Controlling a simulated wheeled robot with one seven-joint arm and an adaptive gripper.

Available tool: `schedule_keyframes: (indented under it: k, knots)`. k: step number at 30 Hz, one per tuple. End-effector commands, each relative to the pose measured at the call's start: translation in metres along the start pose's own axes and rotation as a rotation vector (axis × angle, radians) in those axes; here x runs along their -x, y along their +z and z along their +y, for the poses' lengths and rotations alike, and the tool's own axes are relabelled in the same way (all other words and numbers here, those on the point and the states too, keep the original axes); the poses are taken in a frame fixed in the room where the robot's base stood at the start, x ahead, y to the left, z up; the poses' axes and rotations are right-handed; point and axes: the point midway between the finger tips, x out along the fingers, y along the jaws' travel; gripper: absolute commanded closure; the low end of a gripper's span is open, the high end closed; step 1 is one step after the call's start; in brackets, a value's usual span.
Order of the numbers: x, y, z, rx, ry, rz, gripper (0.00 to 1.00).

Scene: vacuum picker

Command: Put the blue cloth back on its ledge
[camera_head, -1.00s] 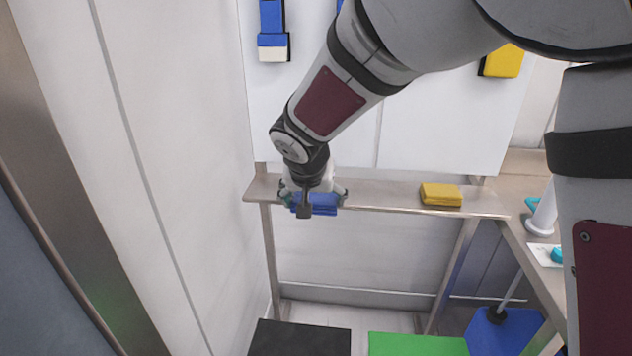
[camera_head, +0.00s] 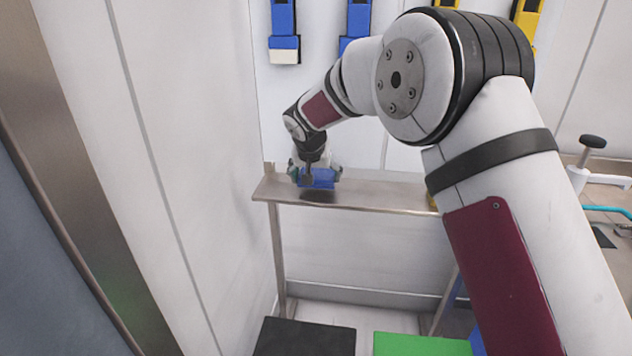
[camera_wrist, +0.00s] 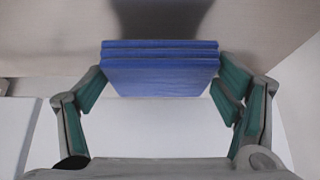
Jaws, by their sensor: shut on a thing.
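The blue cloth (camera_head: 318,181) is a folded, layered block. My gripper (camera_head: 315,174) is shut on it, with the fingers at its left and right sides. In the wrist view the cloth (camera_wrist: 160,72) sits level between the green-padded fingers of my gripper (camera_wrist: 160,84). The ledge (camera_head: 380,200) is a narrow metal shelf along the back wall. The cloth is over the left part of the ledge. A dark shadow on the ledge below it suggests a small gap.
A side wall (camera_head: 195,150) stands close left of the ledge. Blue-handled brushes (camera_head: 284,30) hang on the wall above. A black block (camera_head: 305,338) and a green one (camera_head: 420,346) are low in front. My arm hides most of a yellow item (camera_head: 432,201) on the ledge.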

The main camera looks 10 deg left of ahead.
Motion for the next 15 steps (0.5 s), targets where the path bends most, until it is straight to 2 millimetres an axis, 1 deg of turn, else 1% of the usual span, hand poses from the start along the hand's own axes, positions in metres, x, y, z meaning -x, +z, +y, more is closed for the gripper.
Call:
schedule_keyframes:
  k: [1, 4, 15]
  knots:
    - [-0.006, 0.005, 0.001, 0.002, 0.002, -0.004, 0.43]
    - [-0.016, 0.011, 0.000, 0.001, 0.002, -0.002, 0.43]
    - [-0.020, 0.013, 0.000, 0.001, 0.000, 0.000, 0.43]
